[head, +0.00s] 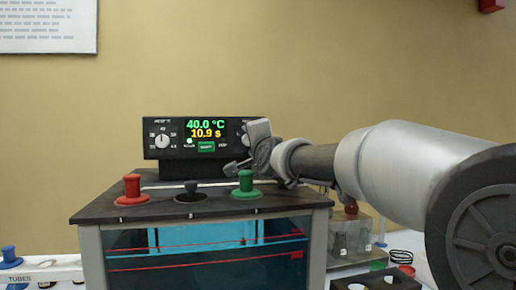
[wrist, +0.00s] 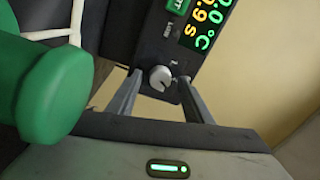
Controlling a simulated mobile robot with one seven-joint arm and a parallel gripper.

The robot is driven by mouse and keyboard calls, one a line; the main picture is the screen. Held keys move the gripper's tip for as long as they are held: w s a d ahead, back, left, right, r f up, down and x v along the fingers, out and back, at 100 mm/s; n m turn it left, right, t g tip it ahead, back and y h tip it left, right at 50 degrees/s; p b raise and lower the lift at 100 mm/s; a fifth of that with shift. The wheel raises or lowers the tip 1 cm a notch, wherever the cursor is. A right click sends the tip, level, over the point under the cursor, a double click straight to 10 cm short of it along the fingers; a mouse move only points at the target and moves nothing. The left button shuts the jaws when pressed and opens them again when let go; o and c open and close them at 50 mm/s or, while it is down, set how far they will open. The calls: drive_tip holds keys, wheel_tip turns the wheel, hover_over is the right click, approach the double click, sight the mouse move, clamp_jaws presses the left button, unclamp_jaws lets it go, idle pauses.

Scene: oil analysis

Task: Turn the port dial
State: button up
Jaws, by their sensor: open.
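The port dial is the pale round knob (wrist: 161,78) on the black control panel (wrist: 150,35) in the wrist view. In the head view, the right-hand dial (head: 242,137) is partly hidden by my gripper (head: 244,148). My gripper is open, and in the wrist view its two fingers (wrist: 161,84) lie on either side of the knob. I cannot tell whether they touch it. Another dial (head: 162,141) is at the left of the panel. The display (head: 206,129) reads 40.0 °C and 10.9 s.
Below the panel, a bath (head: 205,245) has a dark lid with red (head: 132,190), black (head: 191,192) and green (head: 246,185) stoppers. The green one (wrist: 52,90) is close beside my gripper. A container with flasks (head: 352,235) stands right of the bath.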

drive_tip(key=b+v, duration=0.3)
drive_tip(key=b, duration=0.1)
drive_tip(key=b+v, duration=0.2)
drive_tip(key=b, duration=0.2)
drive_tip(key=f+b+v, duration=0.1)
drive_tip(key=b+v, duration=0.2)
drive_tip(key=b, duration=0.2)
drive_tip(key=shift+s, duration=0.3)
drive_tip(key=v, duration=0.3)
drive_tip(key=p+v, duration=0.1)
drive_tip(key=v, duration=0.4)
drive_tip(key=shift+s+d+r, duration=0.1)
drive_tip(key=shift+s+r, duration=0.2)
drive_tip(key=shift+p, duration=0.3)
